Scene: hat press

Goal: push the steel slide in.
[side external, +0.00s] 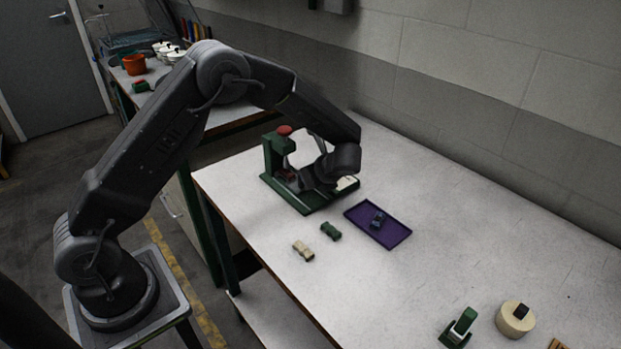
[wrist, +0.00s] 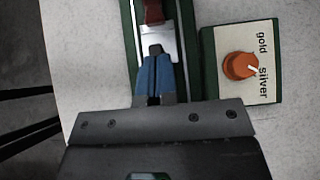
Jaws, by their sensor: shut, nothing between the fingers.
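The steel slide (wrist: 172,43) lies in the green channel of the hat press in the wrist view, with a red part (wrist: 153,11) at its far end. My gripper (wrist: 154,62) has blue fingers shut together with nothing between them. In the side view the green press (side external: 269,158) stands on the white table with a red knob (side external: 284,130) on top. My gripper (side external: 308,180) is low at its front and hides most of the slide.
A panel (wrist: 263,38) marked gold and silver, with an orange knob (wrist: 238,66), sits right of the channel. A purple tray (side external: 393,236) holds a dark blue toy car (side external: 377,220). Green (side external: 331,231) and beige (side external: 303,250) cars lie nearby. The table's right middle is clear.

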